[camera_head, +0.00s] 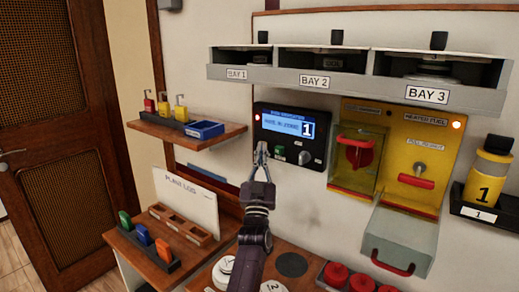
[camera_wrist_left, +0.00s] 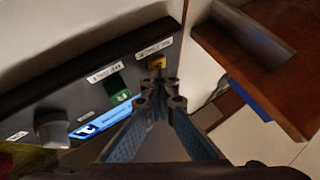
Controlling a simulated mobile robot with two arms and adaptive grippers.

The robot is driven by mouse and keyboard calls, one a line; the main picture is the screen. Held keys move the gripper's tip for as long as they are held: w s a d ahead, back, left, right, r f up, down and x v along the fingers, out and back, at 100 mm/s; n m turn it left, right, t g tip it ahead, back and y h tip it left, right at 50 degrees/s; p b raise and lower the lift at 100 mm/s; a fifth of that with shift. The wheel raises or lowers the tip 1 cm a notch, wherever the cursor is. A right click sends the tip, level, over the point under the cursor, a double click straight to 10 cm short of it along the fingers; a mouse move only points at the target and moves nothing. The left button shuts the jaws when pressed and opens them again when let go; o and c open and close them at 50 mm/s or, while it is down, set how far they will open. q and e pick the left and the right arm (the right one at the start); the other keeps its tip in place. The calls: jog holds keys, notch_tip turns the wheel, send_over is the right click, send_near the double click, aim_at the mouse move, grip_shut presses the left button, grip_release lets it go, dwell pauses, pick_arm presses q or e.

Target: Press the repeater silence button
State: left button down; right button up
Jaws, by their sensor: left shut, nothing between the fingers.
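The repeater panel (camera_head: 318,158) is a dark box with a lit blue screen (camera_head: 288,125) on the wall under the bay shelf. In the left wrist view, its face (camera_wrist_left: 75,100) shows a yellow button (camera_wrist_left: 156,62), a green button (camera_wrist_left: 121,97) and a grey knob (camera_wrist_left: 52,129). Small white labels sit beside them; I cannot read them surely. The green button (camera_head: 280,151) and the knob (camera_head: 304,157) also show in the head view. My left gripper (camera_head: 262,148) is shut and empty, its tips close in front of the yellow button and partly covering it. I cannot tell whether they touch.
A yellow heater fuel panel (camera_head: 428,150) with a clear cover and red handles is right of the repeater. A wooden shelf (camera_head: 187,135) with padlocks juts out on the left. Below are a plant log board (camera_head: 186,200) and several red knobs (camera_head: 362,283).

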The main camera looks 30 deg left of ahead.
pick_arm(q)
jog(key=shift+w, duration=0.1)
jog(key=shift+s+f, duration=0.1)
jog(key=shift+s, duration=0.1)
dwell(0.5)
jog(key=s+p, duration=0.4)
jog(key=s, duration=0.2)
jog(key=shift+a, duration=0.25)
jog(key=shift+f, duration=0.1)
dwell(0.7)
